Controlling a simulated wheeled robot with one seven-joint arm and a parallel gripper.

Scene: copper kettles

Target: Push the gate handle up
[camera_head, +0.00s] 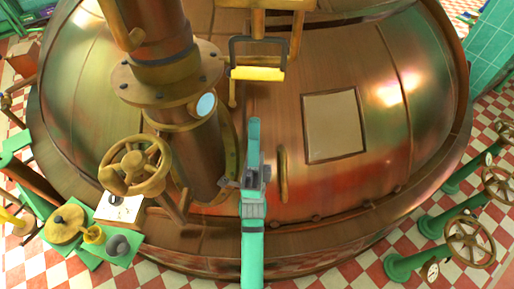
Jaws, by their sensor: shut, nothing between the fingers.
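The gate handle appears to be the yellow bar (257,74) in a black frame, on the front of the copper kettle (270,140) near the top middle. It hangs below a brass bracket. My teal gripper (253,126) points up the picture from the bottom centre, with its fingers shut and empty. Its tip shows below the yellow bar, with a gap between them in the picture. I cannot tell how far apart they are in depth.
A thick brass pipe (160,75) and a handwheel (136,166) stand left of my gripper. A pale square panel (334,126) is on the kettle to the right. Valves with wheels (470,242) stand on the checkered floor at right.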

